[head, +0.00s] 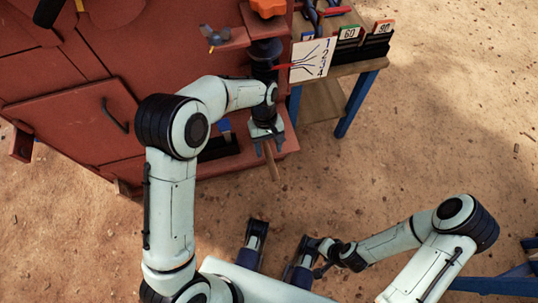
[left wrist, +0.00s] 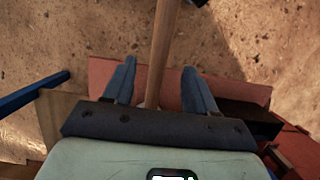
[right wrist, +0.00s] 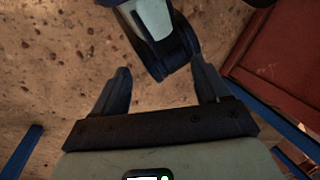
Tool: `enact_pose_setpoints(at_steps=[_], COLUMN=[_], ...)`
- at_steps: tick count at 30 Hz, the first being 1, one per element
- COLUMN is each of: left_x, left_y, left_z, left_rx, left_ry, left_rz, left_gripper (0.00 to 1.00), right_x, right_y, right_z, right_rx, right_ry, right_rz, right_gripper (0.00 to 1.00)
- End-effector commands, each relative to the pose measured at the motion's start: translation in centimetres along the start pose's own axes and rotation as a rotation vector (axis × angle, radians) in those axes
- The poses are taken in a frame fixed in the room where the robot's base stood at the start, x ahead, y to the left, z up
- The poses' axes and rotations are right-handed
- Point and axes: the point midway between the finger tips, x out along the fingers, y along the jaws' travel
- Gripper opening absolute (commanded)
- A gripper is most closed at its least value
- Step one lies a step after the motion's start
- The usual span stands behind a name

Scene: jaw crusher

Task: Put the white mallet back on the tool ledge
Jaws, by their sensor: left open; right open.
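My left gripper (head: 267,143) is open, pointing down beside the red machine. A wooden handle (head: 271,164) shows just below its fingers; it looks like the mallet's. In the left wrist view the handle (left wrist: 162,48) runs between the two spread fingers (left wrist: 158,70), with gaps visible on both sides. My right gripper (right wrist: 162,80) is open and empty, low near my base.
A wooden table (head: 347,70) with blue legs stands right of the machine, holding a numbered white card (head: 312,60) and dark racks with number tags (head: 348,33). A small red shelf (head: 222,40) carries a blue-grey part.

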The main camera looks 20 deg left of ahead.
Motion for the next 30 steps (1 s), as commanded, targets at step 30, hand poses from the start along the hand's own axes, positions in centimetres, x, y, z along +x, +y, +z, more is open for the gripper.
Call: enact_pose_setpoints(at_steps=[30], left_x=[-4.6], left_y=[0.0], left_z=[0.0], left_rx=[-0.001], left_ry=[-0.001], left_rz=[-0.001], left_gripper=[0.56], right_x=[-1.1], right_y=[-0.4], right_z=[1.8], right_rx=[-0.004], right_ry=[-0.052], right_rz=[-0.002], right_gripper=[0.75])
